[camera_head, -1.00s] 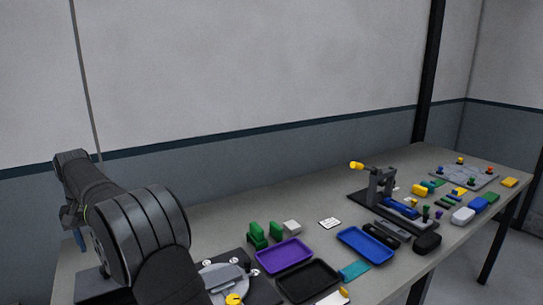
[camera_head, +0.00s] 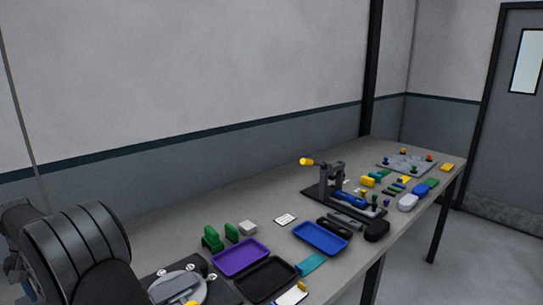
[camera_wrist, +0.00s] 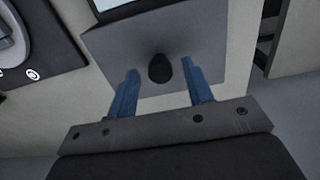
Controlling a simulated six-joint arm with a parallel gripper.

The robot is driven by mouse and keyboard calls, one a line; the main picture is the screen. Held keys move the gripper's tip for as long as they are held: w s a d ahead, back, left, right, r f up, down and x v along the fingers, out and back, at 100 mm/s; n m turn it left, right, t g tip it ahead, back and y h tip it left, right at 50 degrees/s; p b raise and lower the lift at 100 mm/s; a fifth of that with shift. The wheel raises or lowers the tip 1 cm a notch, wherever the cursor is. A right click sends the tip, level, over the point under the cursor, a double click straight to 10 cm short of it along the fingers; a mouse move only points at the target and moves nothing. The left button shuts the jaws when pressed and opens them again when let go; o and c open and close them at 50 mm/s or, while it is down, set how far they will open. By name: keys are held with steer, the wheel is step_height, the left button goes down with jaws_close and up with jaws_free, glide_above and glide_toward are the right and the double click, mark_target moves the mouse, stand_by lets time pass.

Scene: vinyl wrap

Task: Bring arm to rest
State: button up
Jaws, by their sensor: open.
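My gripper (camera_wrist: 161,88) shows in the wrist view with two blue fingers spread wide apart, open and with nothing held between them. Beyond the fingers is a grey plate (camera_wrist: 215,35) with a dark rounded knob (camera_wrist: 160,68) on it, seen in line with the gap. I cannot tell how far the knob is from the fingertips. In the head view my arm fills the lower left corner, and the gripper itself is out of that picture.
The long grey table (camera_head: 165,223) holds a purple tray (camera_head: 240,257), a black tray (camera_head: 265,279), a blue tray (camera_head: 320,238) and a fixture with a yellow-ended handle (camera_head: 307,162). Several small coloured parts lie at the far right. A round grey device (camera_head: 178,286) sits near my arm.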

step_height(320, 180, up, 17)
step_height(320, 180, down, 17)
steer(key=shift+f, duration=0.1)
steer(key=s+d, duration=0.9)
step_height(320, 180, up, 17)
steer(key=shift+w+a+r, duration=0.2)
steer(key=shift+w+a, duration=0.05)
stand_by(0.6)
steer(key=shift+f, duration=0.1)
step_height(320, 180, down, 17)
steer(key=w+a, duration=0.2)
steer(key=shift+w+a, duration=0.35)
steer(key=shift+a, duration=0.05)
stand_by(0.5)
